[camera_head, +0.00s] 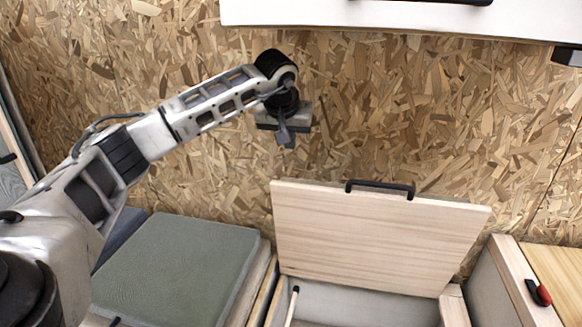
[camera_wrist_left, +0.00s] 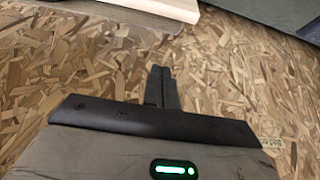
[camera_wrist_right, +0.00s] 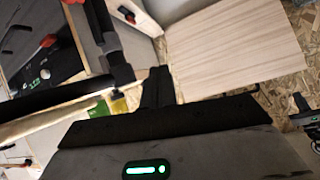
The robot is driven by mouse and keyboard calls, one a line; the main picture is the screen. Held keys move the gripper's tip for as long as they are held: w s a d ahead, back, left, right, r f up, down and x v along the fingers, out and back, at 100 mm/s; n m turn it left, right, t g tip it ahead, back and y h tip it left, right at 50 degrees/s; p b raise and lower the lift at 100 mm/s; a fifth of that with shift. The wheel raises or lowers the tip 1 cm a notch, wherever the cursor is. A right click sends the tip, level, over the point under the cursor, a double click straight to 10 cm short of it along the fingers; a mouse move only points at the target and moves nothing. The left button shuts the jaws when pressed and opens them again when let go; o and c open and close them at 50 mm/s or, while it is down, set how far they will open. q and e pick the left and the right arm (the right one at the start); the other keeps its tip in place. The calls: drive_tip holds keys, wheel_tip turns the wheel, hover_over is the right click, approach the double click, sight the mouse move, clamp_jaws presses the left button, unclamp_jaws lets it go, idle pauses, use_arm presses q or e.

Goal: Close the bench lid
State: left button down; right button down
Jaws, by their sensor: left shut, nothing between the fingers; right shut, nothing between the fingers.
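The bench lid (camera_head: 375,238) is a pale wooden panel, raised open and leaning back near the chipboard wall. A black bar handle (camera_head: 380,187) sits on its top edge. The open bench box (camera_head: 365,307) shows below it, with a grey interior. My left gripper (camera_head: 287,138) is shut and empty, above and left of the lid, in front of the wall and apart from the lid. Its fingers also show in the left wrist view (camera_wrist_left: 162,87). My right gripper (camera_wrist_right: 158,88) is shut and empty; the lid's wooden face (camera_wrist_right: 238,48) shows beyond it, up and right. Contact there cannot be told.
A green-grey cushion (camera_head: 178,265) lies left of the bench box. A wooden-topped cabinet (camera_head: 515,285) with a red-and-black item (camera_head: 538,292) stands at right. A white overhead unit (camera_head: 400,20) spans the top. The chipboard wall (camera_head: 400,110) between is clear.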

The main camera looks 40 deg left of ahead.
sight(292, 181)
use_arm(q)
drive_tip(key=x, duration=0.9)
drive_tip(key=shift+w+f, duration=0.15)
drive_tip(key=shift+f, duration=0.15)
drive_tip(key=shift+d+f, duration=0.1)
drive_tip(key=shift+f, duration=0.05)
drive_tip(key=shift+s+d+f, duration=0.1)
drive_tip(key=shift+s+d, duration=0.15)
drive_tip(key=shift+s, duration=0.35)
drive_tip(key=shift+s+d+f, duration=0.1)
drive_tip(key=shift+s+d, duration=0.15)
drive_tip(key=shift+s, duration=0.3)
drive_tip(key=shift+s+d, duration=0.25)
drive_tip(key=shift+s, duration=0.35)
